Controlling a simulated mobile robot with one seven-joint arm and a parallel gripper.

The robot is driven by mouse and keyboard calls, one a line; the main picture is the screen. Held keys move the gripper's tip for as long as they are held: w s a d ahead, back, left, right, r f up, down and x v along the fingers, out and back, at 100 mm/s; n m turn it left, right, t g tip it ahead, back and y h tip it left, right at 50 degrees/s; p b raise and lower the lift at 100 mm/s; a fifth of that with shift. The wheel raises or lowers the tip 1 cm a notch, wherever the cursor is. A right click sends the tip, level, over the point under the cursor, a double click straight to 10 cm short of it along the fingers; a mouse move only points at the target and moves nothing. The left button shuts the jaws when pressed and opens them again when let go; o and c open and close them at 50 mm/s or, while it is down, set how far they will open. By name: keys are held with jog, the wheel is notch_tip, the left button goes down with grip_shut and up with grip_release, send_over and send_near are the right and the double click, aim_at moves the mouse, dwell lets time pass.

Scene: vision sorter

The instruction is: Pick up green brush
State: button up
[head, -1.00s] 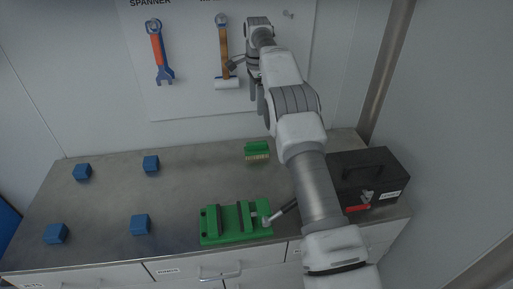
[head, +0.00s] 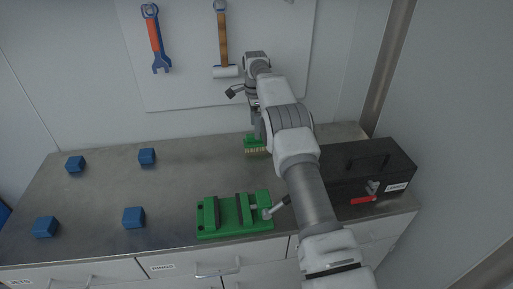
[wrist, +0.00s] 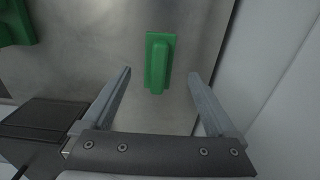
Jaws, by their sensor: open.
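The green brush (head: 254,150) with pale bristles lies on the metal bench near the back wall. My gripper (head: 255,112) hangs above it and partly covers it in the head view. In the wrist view, the brush (wrist: 158,62) shows as a green block with a raised handle. It lies ahead of and between my two open fingers (wrist: 163,85), apart from both. Nothing is between the fingers.
A green vise (head: 232,216) stands at the bench front, and its edge shows in the wrist view. A black toolbox (head: 365,172) stands right of my arm. Several blue cubes (head: 134,217) lie on the left. A hammer (head: 224,40) and spanner (head: 155,38) hang behind.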

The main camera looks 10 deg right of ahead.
aim_at(256, 141)
jog(key=f, duration=0.7)
jog(key=shift+s+d+f, duration=0.1)
jog(key=shift+d+f, duration=0.05)
jog(key=shift+d, duration=0.05)
grip_shut()
